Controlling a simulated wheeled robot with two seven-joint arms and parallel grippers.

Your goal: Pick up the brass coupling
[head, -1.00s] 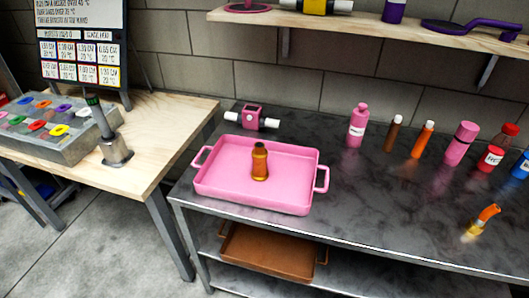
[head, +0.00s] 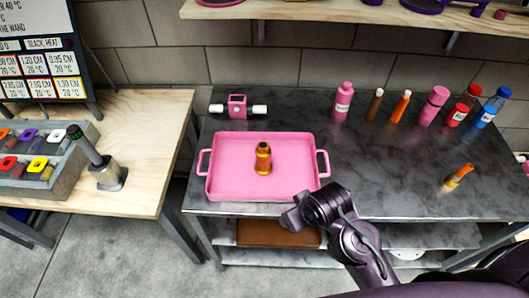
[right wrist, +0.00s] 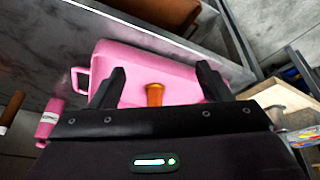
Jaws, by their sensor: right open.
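The brass coupling (head: 263,158) stands upright in the pink tray (head: 220,187), near its middle. It is amber-brown with a darker top. In the right wrist view the coupling (right wrist: 155,94) appears between the two black fingers of my right gripper (right wrist: 161,73), which are spread apart with nothing between them in contact. In the head view the end of my right arm is at the tray's front right corner, apart from the coupling. My left gripper is not in view.
The tray sits on a dark metal table (head: 400,180). A pink block with white ends (head: 237,106) lies behind it. Several bottles (head: 342,102) stand at the back right, and an orange-topped item (head: 459,175) at the right. A wooden bench (head: 150,130) is at the left.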

